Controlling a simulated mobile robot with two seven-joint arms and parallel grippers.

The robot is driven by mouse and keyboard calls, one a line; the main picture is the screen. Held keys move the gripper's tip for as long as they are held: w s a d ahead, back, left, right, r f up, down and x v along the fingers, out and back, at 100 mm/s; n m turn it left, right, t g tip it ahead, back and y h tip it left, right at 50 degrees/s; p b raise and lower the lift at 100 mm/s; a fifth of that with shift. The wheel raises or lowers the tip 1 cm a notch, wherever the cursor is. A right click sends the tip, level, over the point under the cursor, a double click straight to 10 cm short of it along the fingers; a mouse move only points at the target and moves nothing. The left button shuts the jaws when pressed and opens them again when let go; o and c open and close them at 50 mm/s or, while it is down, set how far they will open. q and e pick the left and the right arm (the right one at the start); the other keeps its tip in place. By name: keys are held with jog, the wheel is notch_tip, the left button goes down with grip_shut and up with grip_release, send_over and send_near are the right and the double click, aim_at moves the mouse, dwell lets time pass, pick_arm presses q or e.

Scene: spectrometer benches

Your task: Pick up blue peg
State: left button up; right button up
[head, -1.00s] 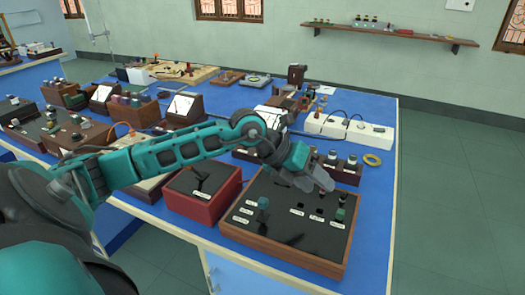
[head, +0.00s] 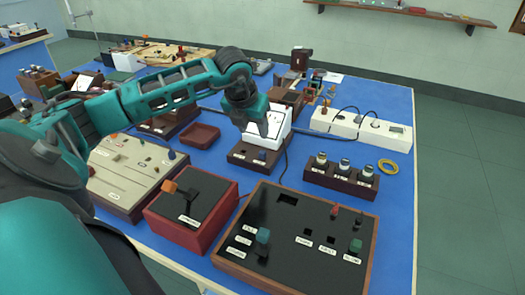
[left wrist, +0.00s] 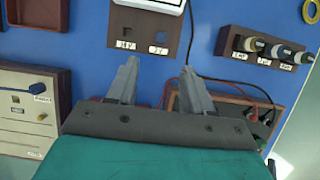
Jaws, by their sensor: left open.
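A small blue peg (head: 171,155) stands at the right end of a beige panel box (head: 125,170) in the head view. In the left wrist view the blue peg (left wrist: 40,87) shows at the left on the beige panel, beside a white label. My left gripper (head: 262,135) is open, with nothing between its fingers, to the right of the peg and in front of a white-faced meter. In the left wrist view its two spread fingertips (left wrist: 158,65) point towards the meter's wooden base (left wrist: 145,50), which has two square sockets. My right gripper does not show.
A red box with an orange-tipped lever (head: 190,205) stands in front. To its right is a black board (head: 300,225) with red, teal and green pegs. A rack (head: 340,180) of capped bottles, a yellow ring (head: 388,166) and a white power strip (head: 360,128) lie behind.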

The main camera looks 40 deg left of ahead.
aim_at(262, 153)
pick_arm(q)
jog(key=x, duration=1.1)
jog(key=shift+w+d+f, duration=0.1)
jog(key=shift+w+f, duration=0.05)
jog(key=shift+f, duration=0.2)
jog(key=shift+c, duration=0.3)
grip_shut()
